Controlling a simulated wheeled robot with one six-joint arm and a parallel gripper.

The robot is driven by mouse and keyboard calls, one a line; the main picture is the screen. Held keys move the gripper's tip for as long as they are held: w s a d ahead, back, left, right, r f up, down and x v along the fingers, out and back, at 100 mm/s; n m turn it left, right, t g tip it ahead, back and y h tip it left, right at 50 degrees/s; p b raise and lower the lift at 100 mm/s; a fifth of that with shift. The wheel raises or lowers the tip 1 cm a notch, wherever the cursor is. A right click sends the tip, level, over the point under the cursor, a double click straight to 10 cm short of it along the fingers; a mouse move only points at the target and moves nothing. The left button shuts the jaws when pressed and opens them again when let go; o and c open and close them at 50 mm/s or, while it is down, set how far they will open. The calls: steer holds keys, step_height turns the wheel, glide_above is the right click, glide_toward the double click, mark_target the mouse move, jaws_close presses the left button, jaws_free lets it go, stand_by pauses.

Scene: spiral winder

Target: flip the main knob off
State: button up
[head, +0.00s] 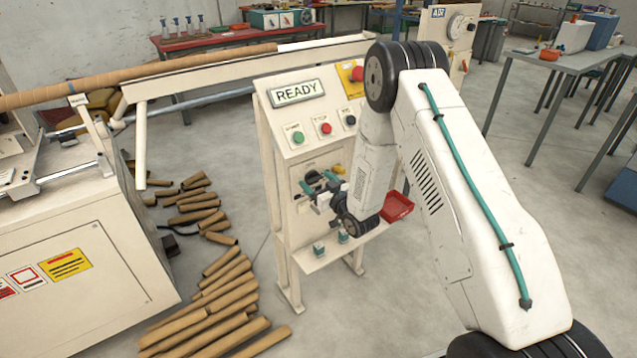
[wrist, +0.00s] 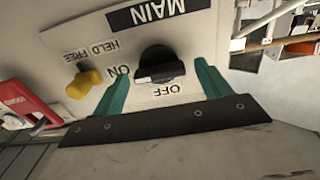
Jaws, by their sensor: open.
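The main knob (wrist: 158,62) is a black rotary knob on the cream panel, under the MAIN label (wrist: 146,12). In the wrist view its grip bar lies roughly across the picture, one end towards the ON label (wrist: 122,70) at left. The OFF label (wrist: 167,90) is below it. My gripper (wrist: 162,72) is open, with one teal finger on each side of the knob; I see gaps at both sides and cannot tell how deep the tips reach. In the head view my gripper (head: 318,192) is at the control stand, partly covering the knob.
A yellow knob (wrist: 84,84) by the HELD FREE label is close to the left finger. Cardboard tubes (head: 205,310) lie on the floor.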

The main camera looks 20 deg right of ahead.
steer(key=c, duration=1)
steer(key=n, duration=0.4)
steer(key=shift+n, duration=0.3)
steer(key=n, duration=0.4)
steer(key=shift+a+n, duration=0.15)
steer(key=shift+n, duration=0.15)
steer(key=n, duration=0.4)
steer(key=shift+f+n, duration=0.15)
steer(key=shift+n, duration=2.25)
steer(key=shift+f, duration=0.1)
